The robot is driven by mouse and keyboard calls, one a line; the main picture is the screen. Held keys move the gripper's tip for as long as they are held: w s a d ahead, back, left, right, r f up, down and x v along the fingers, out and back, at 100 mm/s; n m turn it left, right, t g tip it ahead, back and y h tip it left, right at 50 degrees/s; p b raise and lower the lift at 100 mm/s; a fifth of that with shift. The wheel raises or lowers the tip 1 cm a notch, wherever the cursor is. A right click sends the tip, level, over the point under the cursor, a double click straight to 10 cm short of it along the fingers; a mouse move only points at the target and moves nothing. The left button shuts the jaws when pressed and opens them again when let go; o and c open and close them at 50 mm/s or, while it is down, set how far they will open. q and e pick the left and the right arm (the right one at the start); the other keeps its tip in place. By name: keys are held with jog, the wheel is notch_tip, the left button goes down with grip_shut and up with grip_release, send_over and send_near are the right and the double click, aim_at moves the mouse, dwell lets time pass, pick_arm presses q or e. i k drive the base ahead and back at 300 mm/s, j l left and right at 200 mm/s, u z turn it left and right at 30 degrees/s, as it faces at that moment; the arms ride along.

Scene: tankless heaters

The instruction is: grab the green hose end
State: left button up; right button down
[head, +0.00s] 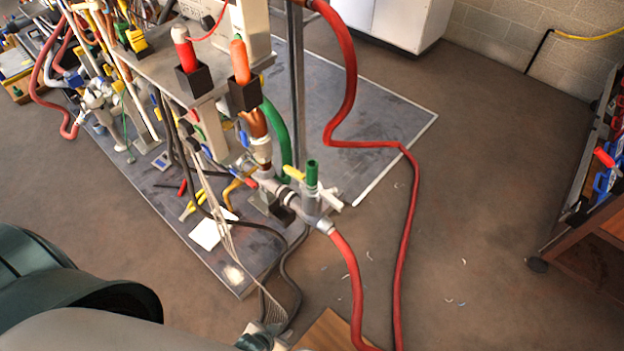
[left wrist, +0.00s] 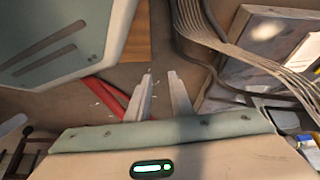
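A short green stub (head: 312,172) stands upright on top of a grey pipe fitting (head: 310,203) in the head view. I cannot tell whether the two join. Neither shows clearly in the left wrist view. My left gripper (head: 262,340) is low at the bottom edge of the head view, below and left of the stub and well apart from it. In the left wrist view its two fingers (left wrist: 160,80) are apart with nothing between them. My right gripper is not in view.
A red hose (head: 405,215) loops over the floor right of the fitting. Loose grey cables (head: 285,265) hang near my left gripper and also show in the left wrist view (left wrist: 222,40). A metal base plate (head: 225,255) carries the pipes. Floor to the right is mostly clear.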

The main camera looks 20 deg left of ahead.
aim_at(311, 186)
jog(key=u, duration=0.5)
jog(key=i+l+u, duration=0.2)
jog(key=l+u, duration=0.2)
jog(key=l, duration=0.15)
jog(key=l+u, duration=0.2)
jog(key=l, duration=0.15)
jog(key=i+l, duration=0.1)
jog(key=l, duration=0.4)
jog(key=i+l+u, duration=0.1)
jog(key=l, duration=0.4)
jog(key=i+l+u, duration=0.1)
jog(key=l, duration=0.4)
